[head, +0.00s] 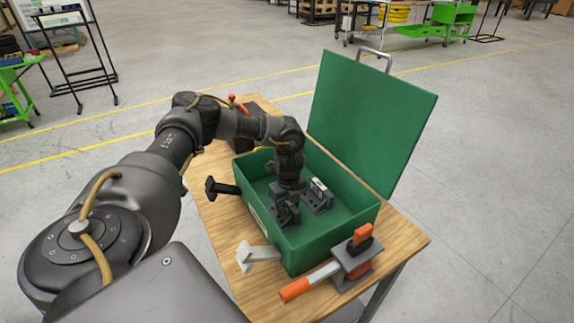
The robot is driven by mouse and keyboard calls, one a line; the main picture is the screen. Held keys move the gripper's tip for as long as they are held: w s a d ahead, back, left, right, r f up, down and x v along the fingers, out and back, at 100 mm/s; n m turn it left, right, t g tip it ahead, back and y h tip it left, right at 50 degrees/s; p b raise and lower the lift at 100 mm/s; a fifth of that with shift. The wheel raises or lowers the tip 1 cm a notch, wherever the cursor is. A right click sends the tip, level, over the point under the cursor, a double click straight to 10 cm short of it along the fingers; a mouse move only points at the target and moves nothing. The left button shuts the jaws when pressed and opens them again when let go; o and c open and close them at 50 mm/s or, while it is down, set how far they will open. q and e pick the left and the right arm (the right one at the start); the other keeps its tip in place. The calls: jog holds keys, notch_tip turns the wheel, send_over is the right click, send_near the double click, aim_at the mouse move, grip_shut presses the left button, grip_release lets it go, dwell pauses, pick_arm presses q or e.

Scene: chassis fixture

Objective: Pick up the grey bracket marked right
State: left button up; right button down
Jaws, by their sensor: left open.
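An open green box (338,228) stands on the wooden table with its lid (370,115) raised at the back right. A grey bracket (319,196) with a pale label on top sits inside the box, right of my gripper; the label's wording is too small to read. My left gripper (285,212) reaches down into the box, fingers open, beside and to the left of this bracket. Dark parts around the fingertips blend together, so I cannot tell whether another bracket lies beneath them. My right gripper is not in view.
A black hammer-like piece (222,188) and a light grey one (258,255) stick out at the box's left and front. An orange-handled tool (310,282) and a grey block with orange parts (353,255) lie at the table's front right. Bare wood (215,215) shows at left.

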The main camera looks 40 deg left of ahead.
pick_arm(q)
grip_shut()
jog(key=shift+r, duration=0.1)
dwell(0.3)
